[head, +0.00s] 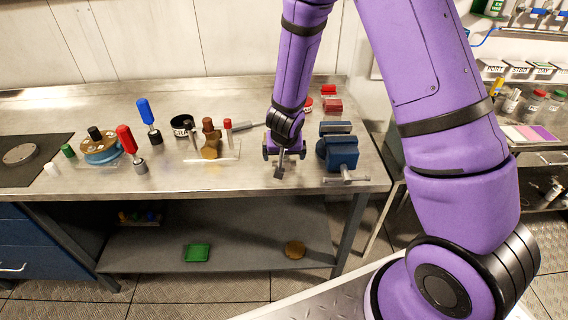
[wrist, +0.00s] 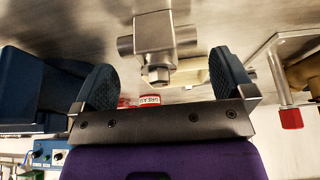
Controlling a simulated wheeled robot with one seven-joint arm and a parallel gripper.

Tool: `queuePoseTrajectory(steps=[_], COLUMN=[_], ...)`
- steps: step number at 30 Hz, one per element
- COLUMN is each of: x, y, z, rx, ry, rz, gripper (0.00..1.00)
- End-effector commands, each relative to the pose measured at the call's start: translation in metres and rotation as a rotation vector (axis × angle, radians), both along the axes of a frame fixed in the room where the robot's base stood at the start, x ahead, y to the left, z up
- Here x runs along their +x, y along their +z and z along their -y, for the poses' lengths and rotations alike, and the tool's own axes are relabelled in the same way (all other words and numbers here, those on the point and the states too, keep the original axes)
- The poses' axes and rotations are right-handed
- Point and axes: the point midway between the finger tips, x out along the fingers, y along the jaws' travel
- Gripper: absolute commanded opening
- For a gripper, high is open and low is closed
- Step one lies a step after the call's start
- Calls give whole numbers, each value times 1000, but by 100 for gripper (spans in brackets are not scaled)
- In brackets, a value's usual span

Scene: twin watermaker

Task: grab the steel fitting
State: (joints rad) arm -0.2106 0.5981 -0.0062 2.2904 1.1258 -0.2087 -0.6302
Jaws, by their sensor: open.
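The steel fitting (wrist: 155,38) is a grey metal tee with a hex nut at its lower end in the wrist view. It lies just beyond my gripper (wrist: 163,75), whose two dark ribbed pads stand apart. The nut sits in line with the gap between the pads, and neither pad visibly touches it. In the head view my gripper (head: 284,158) is low over the front right of the steel bench. The fitting (head: 280,171) shows there as a small grey shape below the jaws, partly hidden by them.
A blue vise (head: 340,151) stands close on the right of my gripper. Red (head: 127,139) and blue (head: 145,111) handled tools stand farther left. The bench's front edge is near.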

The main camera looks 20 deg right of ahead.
Motion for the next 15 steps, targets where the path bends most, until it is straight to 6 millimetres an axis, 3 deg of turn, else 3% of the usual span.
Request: queuePoseTrajectory(steps=[10,15], x=[1,1], y=[-3,-3], z=[0,0], rx=[1,0], ry=[-1,-1], rz=[1,1], gripper=[100,61])
